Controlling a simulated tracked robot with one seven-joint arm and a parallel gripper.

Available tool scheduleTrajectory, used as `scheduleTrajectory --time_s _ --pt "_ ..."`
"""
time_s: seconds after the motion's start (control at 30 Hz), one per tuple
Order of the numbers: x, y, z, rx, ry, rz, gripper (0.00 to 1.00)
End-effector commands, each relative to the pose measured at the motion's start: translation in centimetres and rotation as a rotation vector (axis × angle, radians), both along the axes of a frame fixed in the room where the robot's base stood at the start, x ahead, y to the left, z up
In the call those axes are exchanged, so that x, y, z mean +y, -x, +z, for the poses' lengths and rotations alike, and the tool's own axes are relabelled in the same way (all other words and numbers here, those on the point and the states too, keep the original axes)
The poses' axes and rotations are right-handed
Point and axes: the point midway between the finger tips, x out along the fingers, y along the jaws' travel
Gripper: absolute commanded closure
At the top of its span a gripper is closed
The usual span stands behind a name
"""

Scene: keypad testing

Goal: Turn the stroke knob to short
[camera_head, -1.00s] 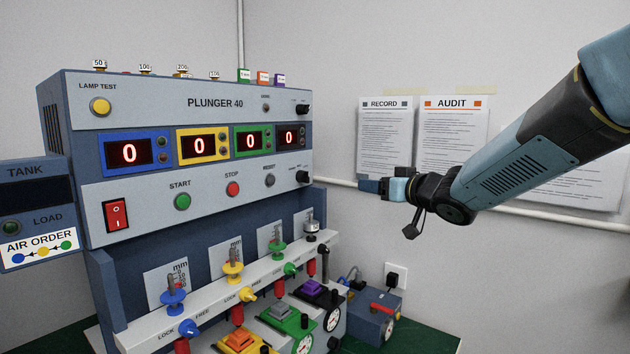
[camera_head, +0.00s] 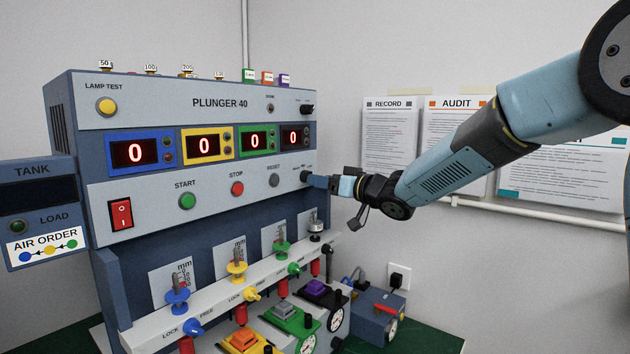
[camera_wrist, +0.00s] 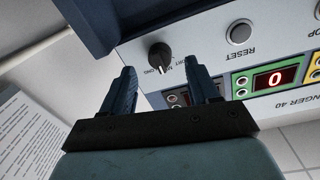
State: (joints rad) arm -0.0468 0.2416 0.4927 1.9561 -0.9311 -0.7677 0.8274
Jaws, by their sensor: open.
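The stroke knob is a small black knob (camera_head: 305,176) at the right end of the machine's lower panel, right of the RESET button. In the wrist view the knob (camera_wrist: 160,57) stands ahead of and between my fingertips, with partly readable lettering beside it that seems to include SHORT and LONG. My gripper (camera_head: 316,181) is at the knob in the head view. In the wrist view its two fingers (camera_wrist: 160,70) are apart with nothing held between them. I cannot tell whether a finger touches the knob.
A second black knob (camera_head: 308,109) sits higher on the upper panel. The RESET button (camera_head: 273,180) is left of the stroke knob. Below, a white ledge (camera_head: 215,300) carries plungers and lock levers. Paper sheets (camera_head: 455,140) hang on the wall behind my arm.

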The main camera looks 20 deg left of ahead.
Motion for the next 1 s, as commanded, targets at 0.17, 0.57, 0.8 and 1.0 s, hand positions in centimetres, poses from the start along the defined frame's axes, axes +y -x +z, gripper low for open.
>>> scheduleTrajectory --time_s 0.17,0.57,0.8,1.0 --pt "2.3 -1.1 0.0 0.000 0.000 0.002 0.40" --pt "3.6 -1.8 0.0 0.000 0.000 -0.002 0.40" --pt "3.6 -1.9 0.0 0.000 0.000 -0.002 0.50" --pt "3.6 -1.9 0.0 0.000 0.000 -0.003 0.69"
